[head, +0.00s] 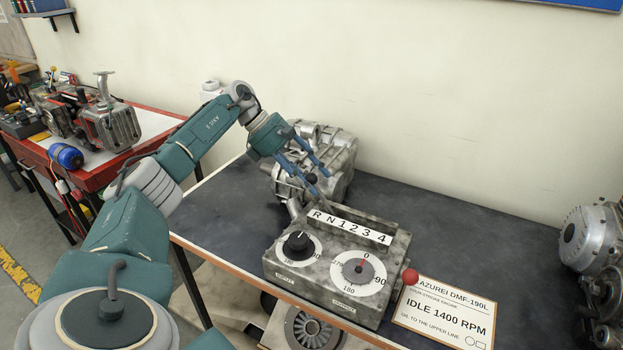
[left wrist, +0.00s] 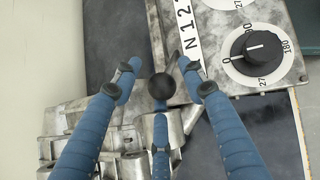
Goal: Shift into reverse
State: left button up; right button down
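A grey speckled control box (head: 290,278) stands on the dark bench, with a white strip (head: 350,226) marked R N 1 2 3 4. A shift lever with a black ball knob (head: 311,178) rises behind the strip, near its R end. The knob also shows in the left wrist view (left wrist: 162,86), close to the N and the covered R; I cannot tell the exact slot. My left gripper (head: 312,170) is open over the lever, its blue fingers (left wrist: 160,85) spread around the knob with visible gaps. My right gripper is not in view.
Two dials, a black knob (head: 298,242) and a grey one (head: 358,270), sit on the box. A red ball (head: 410,277) is at its right side, beside a placard (head: 445,312). A metal engine casing (head: 335,155) stands close behind the lever.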

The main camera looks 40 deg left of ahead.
pick_arm(q)
jog(key=shift+f, duration=0.15)
jog(key=shift+a, duration=0.1)
jog(key=v, duration=0.8)
jog(key=shift+r, duration=0.2)
dwell(0.3)
